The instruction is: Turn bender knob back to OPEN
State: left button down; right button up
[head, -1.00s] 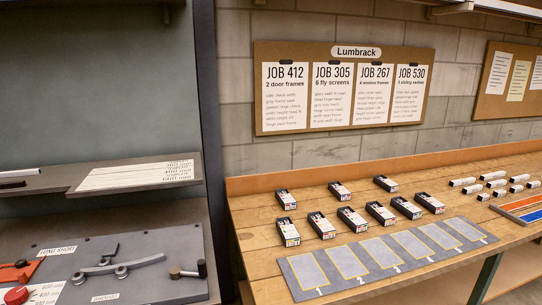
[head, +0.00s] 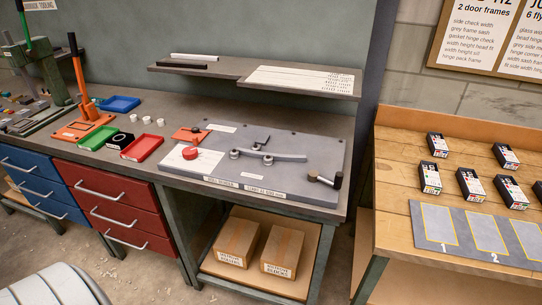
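The bender is a grey plate (head: 225,180) on the dark bench, with rollers and a curved bar (head: 275,156) on it. A red round knob (head: 190,153) sits on a white label card (head: 183,163) at the plate's left end. The card's marks are too small to read, so I cannot tell which setting the knob is at. A short lever with a dark end (head: 325,178) stands at the plate's right end. Neither of my grippers shows in the head view.
Left of the bender are a red tray (head: 142,148), a green tray (head: 97,138), a blue tray (head: 119,104) and an orange-handled press (head: 81,80). A shelf (head: 230,75) hangs behind. Two cartons (head: 237,243) sit below. A wooden bench (head: 395,200) stands at right.

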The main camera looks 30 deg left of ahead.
aim_at(189, 152)
jog(key=u, duration=1.55)
